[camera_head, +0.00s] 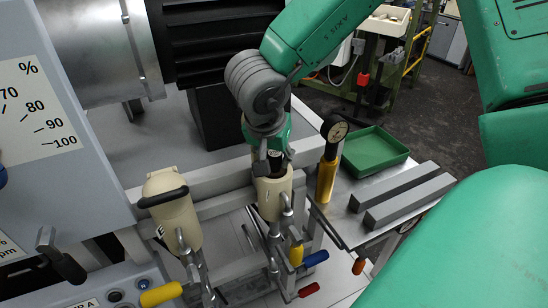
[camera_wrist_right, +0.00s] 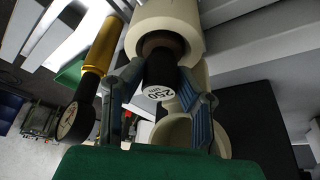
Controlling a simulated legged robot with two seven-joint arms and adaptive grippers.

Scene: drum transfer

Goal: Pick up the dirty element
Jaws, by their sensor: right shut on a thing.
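A dark element with a white end face marked 250 (camera_wrist_right: 160,92) shows in the right wrist view, at the mouth of a cream cylindrical housing (camera_wrist_right: 165,22). My right gripper (camera_wrist_right: 161,75) has one finger on each side of the dark element and is shut on it. In the head view my right gripper (camera_head: 271,160) points down at the top of the same cream housing (camera_head: 270,203). Gripper and housing rim hide most of the dark element there, and how deep it sits cannot be told. My left gripper is not in view.
A yellow-handled dial gauge (camera_head: 329,165) stands close on the right, before a green tray (camera_head: 374,151) and two grey bars (camera_head: 408,196). Colored-handled levers (camera_head: 296,252) crowd the space below.

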